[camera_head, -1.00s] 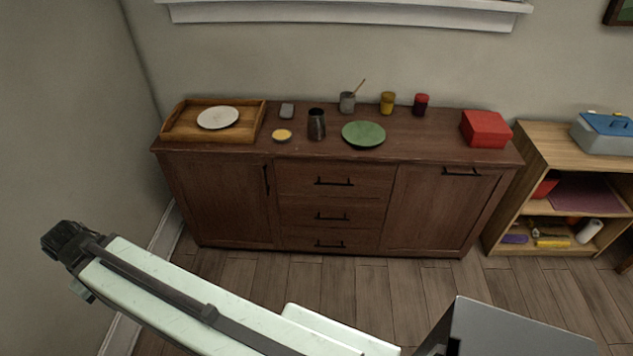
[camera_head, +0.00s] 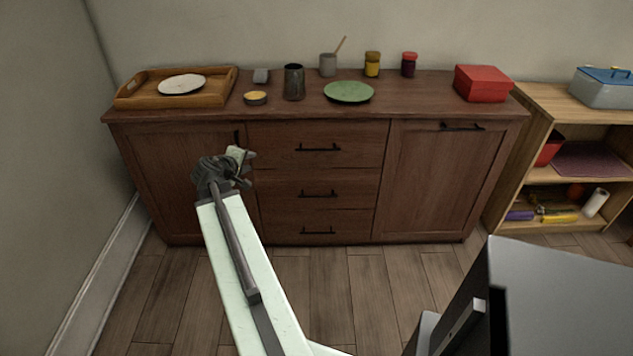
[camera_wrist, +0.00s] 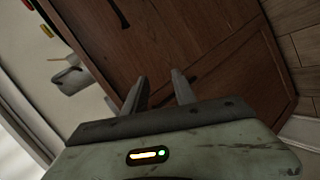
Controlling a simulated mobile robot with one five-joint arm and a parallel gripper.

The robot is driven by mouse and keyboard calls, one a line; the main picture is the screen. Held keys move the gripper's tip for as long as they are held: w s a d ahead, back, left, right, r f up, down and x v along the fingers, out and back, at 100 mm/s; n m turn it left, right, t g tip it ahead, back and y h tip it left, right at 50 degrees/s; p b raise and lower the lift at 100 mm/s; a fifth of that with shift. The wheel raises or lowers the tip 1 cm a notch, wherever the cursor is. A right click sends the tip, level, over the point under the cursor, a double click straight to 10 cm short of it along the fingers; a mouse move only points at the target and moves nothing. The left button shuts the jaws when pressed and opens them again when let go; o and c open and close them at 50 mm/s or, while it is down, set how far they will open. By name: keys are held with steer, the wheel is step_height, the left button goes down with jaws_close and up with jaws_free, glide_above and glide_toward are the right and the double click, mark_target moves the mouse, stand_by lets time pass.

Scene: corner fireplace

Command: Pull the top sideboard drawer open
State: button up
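The brown wooden sideboard (camera_head: 445,185) stands against the wall. Its top drawer (camera_head: 275,148) is the uppermost of a middle stack of drawers and looks shut, with a dark bar handle (camera_head: 318,148). My gripper (camera_head: 243,155) is in front of the sideboard, left of that handle and near the edge between the left door and the drawers. In the wrist view my gripper (camera_wrist: 160,83) has its two fingers apart with nothing between them. The wrist view is tilted and shows a wooden front (camera_wrist: 215,35) with a dark handle (camera_wrist: 119,14); I cannot tell which handle it is.
On the sideboard top are a wooden tray (camera_head: 222,88) with a white plate (camera_head: 182,84), a dark mug (camera_head: 294,82), a green plate (camera_head: 349,91), a red box (camera_head: 483,83) and jars. A shelf unit (camera_head: 535,100) stands at the right.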

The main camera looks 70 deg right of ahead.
mark_target(318, 150)
steer(key=s+d+f+n+g+h+b, duration=0.1)
steer(key=s+d+f+h+b, duration=0.1)
steer(key=s+d+b, duration=0.4)
steer(key=s+d+f+n+g+h+b, duration=0.1)
steer(key=s+d+f+h+b, duration=0.15)
steer(key=s+d, duration=0.65)
steer(key=shift+y, duration=0.25)
steer(key=d, duration=0.2)
steer(key=d+f, duration=0.1)
steer(key=d, duration=0.1)
steer(key=s+d, duration=0.1)
steer(key=d, duration=0.1)
steer(key=shift+d+f+b, duration=0.25)
steer(key=shift+d+b, duration=0.15)
steer(key=shift+a, duration=0.1)
jaws_close()
